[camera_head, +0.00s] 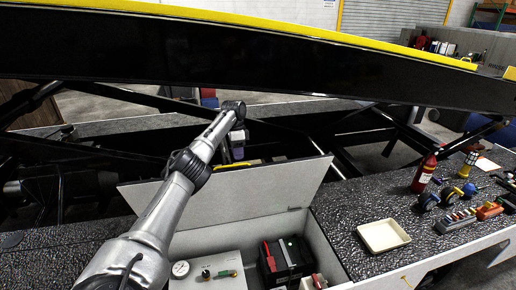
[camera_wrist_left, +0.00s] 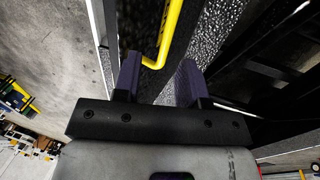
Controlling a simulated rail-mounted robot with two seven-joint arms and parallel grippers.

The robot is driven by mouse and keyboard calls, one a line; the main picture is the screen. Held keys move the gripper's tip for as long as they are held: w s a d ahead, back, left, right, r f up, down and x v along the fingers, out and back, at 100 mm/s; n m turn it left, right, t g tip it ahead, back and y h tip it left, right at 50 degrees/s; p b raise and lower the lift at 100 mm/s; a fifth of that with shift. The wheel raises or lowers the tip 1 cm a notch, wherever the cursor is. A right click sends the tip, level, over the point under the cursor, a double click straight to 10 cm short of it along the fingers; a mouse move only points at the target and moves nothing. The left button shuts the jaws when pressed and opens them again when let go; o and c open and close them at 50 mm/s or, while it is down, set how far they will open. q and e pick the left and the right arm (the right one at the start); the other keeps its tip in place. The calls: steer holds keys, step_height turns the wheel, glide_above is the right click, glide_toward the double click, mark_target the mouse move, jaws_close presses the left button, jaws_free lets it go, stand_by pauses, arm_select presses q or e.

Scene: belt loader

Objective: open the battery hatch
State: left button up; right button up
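The battery hatch lid (camera_head: 250,190) is a grey panel standing raised and tilted at the back of an open compartment (camera_head: 335,262). Inside the compartment sits a black battery (camera_head: 290,262) with a red part and a green mark. My left gripper (camera_head: 232,157) is behind the lid's upper edge, partly hidden by it. In the left wrist view its two dark purple fingers (camera_wrist_left: 158,64) are apart. A yellow handle (camera_wrist_left: 168,35) bends in near the gap between them; I cannot tell whether it touches a finger. Yellow also shows just above the lid's edge (camera_head: 272,161). My right gripper is not in view.
A yellow-edged black conveyor beam (camera_head: 230,60) crosses above, with dark frame struts below it. Right of the compartment, the textured deck holds a cream tray (camera_head: 383,236), a red bottle (camera_head: 424,174) and several tools.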

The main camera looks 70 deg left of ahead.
arm_select(q)
steer(key=w+d+r, duration=0.1)
steer(key=d, duration=0.1)
steer(key=w+d+r+p, duration=0.1)
steer(key=w+d+r, duration=0.3)
steer(key=shift+d+r+p, duration=0.25)
steer(key=shift+d+p, duration=0.05)
steer(key=shift+d, duration=0.05)
steer(key=shift+w+d+r, duration=0.25)
steer(key=shift+w+d, duration=0.2)
steer(key=shift+d, duration=0.1)
